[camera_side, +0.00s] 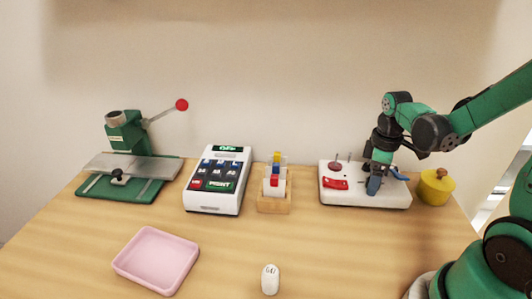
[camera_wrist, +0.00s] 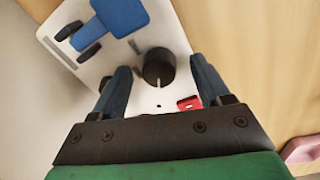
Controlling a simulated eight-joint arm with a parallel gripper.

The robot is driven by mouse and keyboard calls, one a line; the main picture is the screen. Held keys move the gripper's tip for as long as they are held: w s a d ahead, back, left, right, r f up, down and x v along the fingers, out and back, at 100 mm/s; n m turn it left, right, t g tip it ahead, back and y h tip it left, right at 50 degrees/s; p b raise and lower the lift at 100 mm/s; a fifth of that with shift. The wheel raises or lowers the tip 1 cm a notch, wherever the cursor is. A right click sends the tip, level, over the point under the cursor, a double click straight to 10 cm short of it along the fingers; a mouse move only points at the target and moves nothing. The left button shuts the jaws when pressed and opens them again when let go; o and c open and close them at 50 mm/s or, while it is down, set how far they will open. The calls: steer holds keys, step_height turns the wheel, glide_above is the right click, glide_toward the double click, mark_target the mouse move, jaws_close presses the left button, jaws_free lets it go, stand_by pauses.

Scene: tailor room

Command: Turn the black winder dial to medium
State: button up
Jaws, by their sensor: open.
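The black winder dial (camera_wrist: 157,66) sits on the white winder base (camera_wrist: 177,38). A pale pointer line on the dial points toward the bottom of the wrist view. My gripper (camera_wrist: 161,64) is open, with one dark blue finger on each side of the dial and small gaps between. In the side view, my gripper (camera_side: 374,184) is low over the right part of the winder base (camera_side: 390,199), and the dial is hidden behind it. No readable setting labels show around the dial.
A red switch (camera_wrist: 189,103) and a blue part (camera_wrist: 121,18) are close to the dial on the base. A yellow pot (camera_side: 436,188) stands right of the winder. A spool rack (camera_side: 274,203) and label printer (camera_side: 218,180) stand left. A pink tray (camera_side: 157,260) lies in front.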

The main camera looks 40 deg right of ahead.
jaws_close()
steer(key=shift+m, duration=0.3)
steer(key=m, duration=1.1)
steer(key=shift+w+g, duration=0.1)
steer(key=shift+g, duration=0.2)
stand_by(0.5)
jaws_free()
